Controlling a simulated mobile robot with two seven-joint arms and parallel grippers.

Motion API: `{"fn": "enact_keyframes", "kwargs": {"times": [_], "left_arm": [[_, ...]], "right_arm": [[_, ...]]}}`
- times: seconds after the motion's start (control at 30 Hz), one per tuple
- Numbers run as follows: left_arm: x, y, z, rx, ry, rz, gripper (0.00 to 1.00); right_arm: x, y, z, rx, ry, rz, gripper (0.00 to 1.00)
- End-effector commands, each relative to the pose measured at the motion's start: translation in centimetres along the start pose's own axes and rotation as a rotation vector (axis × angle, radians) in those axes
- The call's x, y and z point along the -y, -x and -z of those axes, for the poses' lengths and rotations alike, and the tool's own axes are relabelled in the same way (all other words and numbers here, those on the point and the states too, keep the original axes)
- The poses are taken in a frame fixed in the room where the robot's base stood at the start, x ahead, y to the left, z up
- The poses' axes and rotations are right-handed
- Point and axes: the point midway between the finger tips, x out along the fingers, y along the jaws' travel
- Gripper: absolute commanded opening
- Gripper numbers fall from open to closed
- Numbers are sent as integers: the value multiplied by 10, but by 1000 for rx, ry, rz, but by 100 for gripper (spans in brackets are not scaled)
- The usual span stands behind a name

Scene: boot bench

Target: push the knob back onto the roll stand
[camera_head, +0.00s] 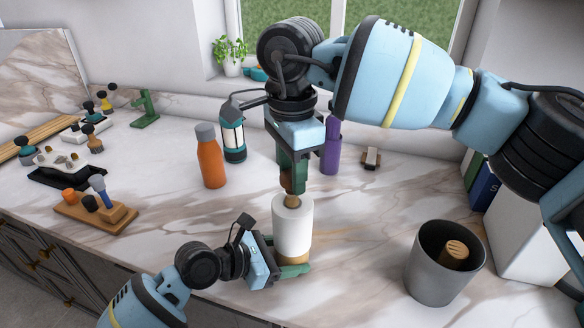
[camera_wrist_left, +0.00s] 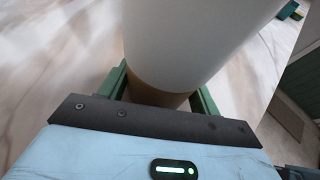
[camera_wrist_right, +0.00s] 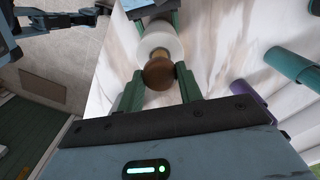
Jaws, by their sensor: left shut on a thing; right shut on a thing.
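The roll stand (camera_head: 296,258) stands upright on the marble counter and carries a white roll (camera_head: 292,228). Its wooden base shows under the roll in the left wrist view (camera_wrist_left: 158,94). My left gripper (camera_head: 288,266) is shut on this base, low at the counter, with green fingers on both sides. The brown wooden knob (camera_head: 292,202) is at the top of the roll, with a paler neck below it in the right wrist view (camera_wrist_right: 158,72). My right gripper (camera_head: 292,180) points down and is shut on the knob. Whether the knob is fully seated is hidden.
A grey bin (camera_head: 420,275) with a wooden item inside stands at right. A wooden block tray (camera_head: 90,222) is at left. The counter is clear between roll and bin.

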Motion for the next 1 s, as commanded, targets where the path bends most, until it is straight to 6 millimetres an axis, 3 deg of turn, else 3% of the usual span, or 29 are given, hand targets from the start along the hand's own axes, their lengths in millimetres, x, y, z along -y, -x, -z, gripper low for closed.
{"fn": "enact_keyframes", "kwargs": {"times": [0.97,1.0], "left_arm": [[0,0,0,0,0,0,22],[0,0,0,0,0,0,22]], "right_arm": [[0,-13,0,1,0,1,15],[0,-13,0,1,0,1,41]]}}
